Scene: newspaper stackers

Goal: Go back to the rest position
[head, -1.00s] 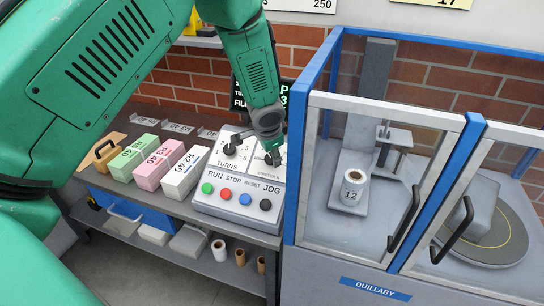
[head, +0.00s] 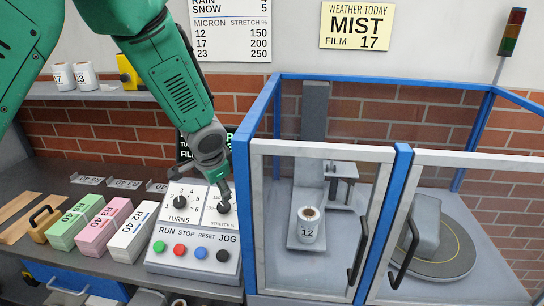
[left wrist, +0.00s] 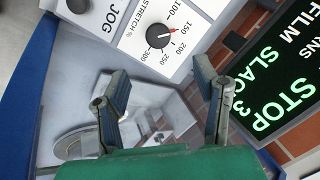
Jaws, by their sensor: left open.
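My left gripper (head: 222,190) is at the control box (head: 195,262), just above the stretch knob (head: 223,207). In the left wrist view its two fingers (left wrist: 160,88) are spread apart with nothing between them. My right gripper is in no view.
The wrapping machine (head: 401,185) with clear doors stands right of the box and holds a film roll (head: 309,225) marked 12. Green, pink and white paper stacks (head: 133,232) lie left. A dark display (left wrist: 275,85) reads STOP. Rolls (head: 85,76) stand on the shelf.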

